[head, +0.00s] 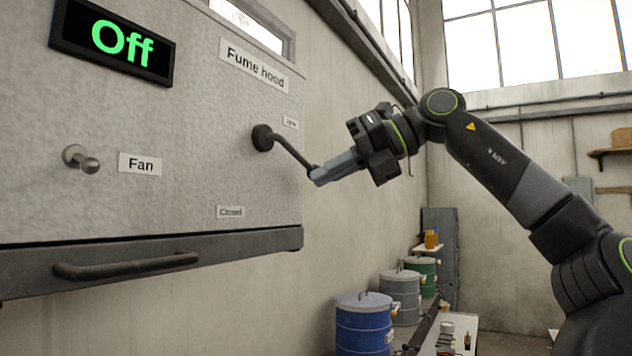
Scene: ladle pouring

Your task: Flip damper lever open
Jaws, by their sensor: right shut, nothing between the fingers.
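The damper lever (289,150) is a dark bent rod on a round hub (262,138) at the right side of the fume hood panel (190,110). It slants down and to the right from the hub, between a small upper label (290,123) and a lower "Closed" label (230,212). My right gripper (316,179) is shut, with its fingertips at the lever's free end. They look to touch or nearly touch it; whether there is contact I cannot tell. My left gripper is not in view.
A fan knob (82,159) sits left of the "Fan" label (140,164). A display (113,41) reads "Off". A sash handle (125,266) runs along the hood's lower edge. A blue drum (363,325) and other drums stand below at the back.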

